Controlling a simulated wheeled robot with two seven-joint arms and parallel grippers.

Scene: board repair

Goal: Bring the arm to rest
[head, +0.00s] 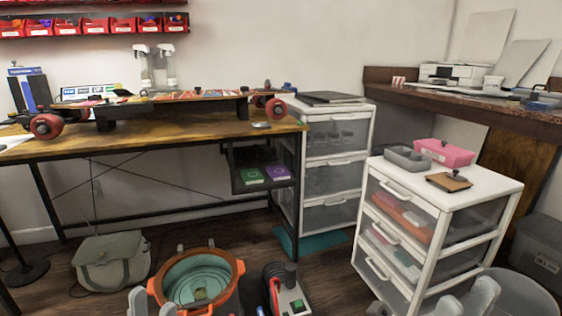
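My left gripper (153,305) shows at the bottom edge, left of centre, in front of the orange-rimmed pot. Its two grey fingertips stand apart with nothing seen between them. The rest of both grippers and the arms is cut off below the picture.
A skateboard (181,104) lies on the wooden workbench (190,130). The orange pot (241,268), a red-and-grey device (291,301) and a grey-green bag (111,262) are on the floor. The white drawer unit (438,213) stands at right. Dark floor shows between.

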